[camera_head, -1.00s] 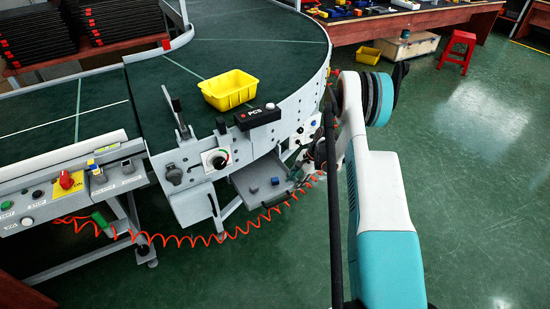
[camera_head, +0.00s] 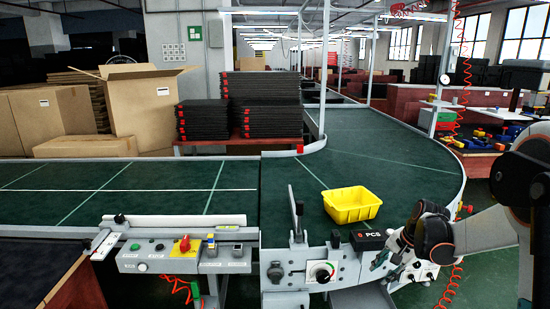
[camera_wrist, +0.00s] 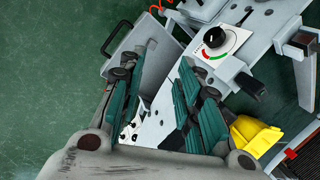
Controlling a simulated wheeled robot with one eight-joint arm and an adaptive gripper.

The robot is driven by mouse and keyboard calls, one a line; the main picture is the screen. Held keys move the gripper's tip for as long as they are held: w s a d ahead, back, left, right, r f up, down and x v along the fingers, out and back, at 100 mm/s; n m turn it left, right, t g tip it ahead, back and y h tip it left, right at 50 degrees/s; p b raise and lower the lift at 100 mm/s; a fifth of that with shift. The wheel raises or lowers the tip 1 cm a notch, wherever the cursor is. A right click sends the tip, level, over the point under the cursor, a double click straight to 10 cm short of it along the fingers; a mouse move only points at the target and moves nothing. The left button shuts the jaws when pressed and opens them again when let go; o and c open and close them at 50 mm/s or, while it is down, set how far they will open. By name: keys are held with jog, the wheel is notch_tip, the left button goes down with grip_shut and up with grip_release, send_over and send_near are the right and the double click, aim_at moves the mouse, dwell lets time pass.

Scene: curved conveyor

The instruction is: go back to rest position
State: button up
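My arm comes in from the right in the head view, and its dark wrist joint is by the front rim of the curved conveyor (camera_head: 400,160). My gripper's fingers cannot be made out clearly there. In the wrist view my gripper (camera_wrist: 158,85) has its two green-padded fingers apart with nothing between them. The gap looks onto grey conveyor-frame parts and the green floor. A yellow bin (camera_head: 352,206) sits upright on the curved belt, left of my arm and apart from it. A yellow piece, probably this bin, shows beside the right finger in the wrist view (camera_wrist: 256,136).
A black PCS box (camera_head: 368,239) and a lever (camera_head: 298,212) stand on the conveyor's front edge. A control panel (camera_head: 180,258) with a red knob is at left. Black tray stacks (camera_head: 265,105) and cardboard boxes (camera_head: 140,100) stand behind. A cluttered table (camera_head: 485,150) is at right.

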jog(key=s+a+r+n+t+h, duration=0.1)
jog(key=s+a+r+n, duration=0.2)
jog(key=s+a+r, duration=0.4)
jog(key=s+a+r+n+t, duration=0.1)
jog(key=s+a+r+n, duration=0.25)
jog(key=s+r, duration=0.4)
jog(key=s+a+n+t, duration=0.1)
jog(key=s+n, duration=0.1)
jog(key=s, duration=0.5)
jog(key=s+a+r+n+t+h, duration=0.1)
jog(key=s+n, duration=0.2)
jog(key=s, duration=0.5)
jog(key=shift+a+h, duration=0.3)
jog(key=shift+a, duration=0.05)
